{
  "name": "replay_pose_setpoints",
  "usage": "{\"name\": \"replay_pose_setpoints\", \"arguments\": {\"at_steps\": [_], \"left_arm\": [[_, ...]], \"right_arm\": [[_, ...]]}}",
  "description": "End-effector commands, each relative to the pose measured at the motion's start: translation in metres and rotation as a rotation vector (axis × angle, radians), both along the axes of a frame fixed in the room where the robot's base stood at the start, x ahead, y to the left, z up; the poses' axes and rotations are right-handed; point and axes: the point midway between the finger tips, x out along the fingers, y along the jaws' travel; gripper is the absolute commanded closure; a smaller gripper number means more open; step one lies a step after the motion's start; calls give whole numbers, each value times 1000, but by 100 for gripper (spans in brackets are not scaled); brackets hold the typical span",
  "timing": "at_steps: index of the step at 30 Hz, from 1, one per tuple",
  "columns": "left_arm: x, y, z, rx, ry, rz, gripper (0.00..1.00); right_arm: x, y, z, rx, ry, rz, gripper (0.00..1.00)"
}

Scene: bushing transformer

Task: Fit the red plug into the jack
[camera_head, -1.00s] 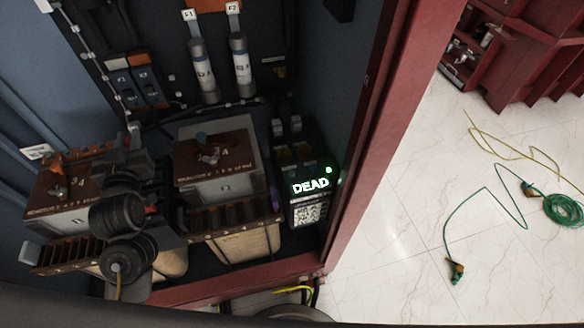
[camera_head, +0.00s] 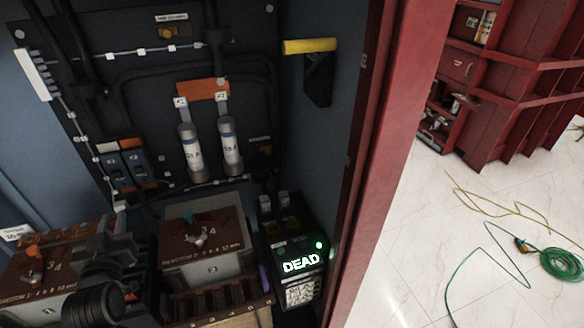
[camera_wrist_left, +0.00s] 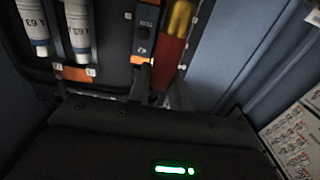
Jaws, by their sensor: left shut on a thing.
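My left gripper (camera_head: 118,232) is over the gap between the two brown-topped transformers at the lower left of the head view. In the left wrist view, its fingers (camera_wrist_left: 160,88) are shut on a red plug (camera_wrist_left: 170,58) with a yellow part at its far end. The plug is hidden in the head view. Blue-and-orange switches (camera_head: 133,165) are beyond the gripper; one also shows beside the plug in the wrist view (camera_wrist_left: 146,30). I cannot make out the jack for certain. My right gripper is not in view.
A black tester (camera_head: 299,285) with a green DEAD display stands at the right inside the cabinet. Two fuses (camera_head: 230,146) hang on the back panel. A red cabinet frame (camera_head: 375,165) bounds the right. Green cable (camera_head: 562,264) lies on the pale floor outside.

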Motion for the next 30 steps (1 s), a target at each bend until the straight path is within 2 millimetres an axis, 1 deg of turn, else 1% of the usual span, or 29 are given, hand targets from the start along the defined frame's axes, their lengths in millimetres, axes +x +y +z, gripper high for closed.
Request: {"name": "replay_pose_setpoints", "arguments": {"at_steps": [2, 5, 8, 9, 11, 12, 15, 18, 22, 30], "left_arm": [[0, 0, 0, 0, -1, 0, 100], [2, -14, 0, -2, -1, -28, 100], [6, -47, -1, -3, -2, -93, 100], [7, -63, -2, -3, -2, -125, 100], [9, -88, -1, -3, -2, -173, 100], [9, -104, 0, -3, -2, -203, 100], [9, -137, 2, -3, -2, -268, 100], [7, -160, 4, -2, -2, -312, 100], [7, -173, 5, -1, 0, -337, 100], [7, -173, 6, 0, 0, -338, 100]], "right_arm": [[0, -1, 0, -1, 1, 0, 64], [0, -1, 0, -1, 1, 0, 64], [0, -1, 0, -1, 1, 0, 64], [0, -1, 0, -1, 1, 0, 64], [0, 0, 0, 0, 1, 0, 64], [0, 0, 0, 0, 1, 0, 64], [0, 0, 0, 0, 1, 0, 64], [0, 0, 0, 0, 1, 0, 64], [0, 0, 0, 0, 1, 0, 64], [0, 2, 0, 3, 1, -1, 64]]}}
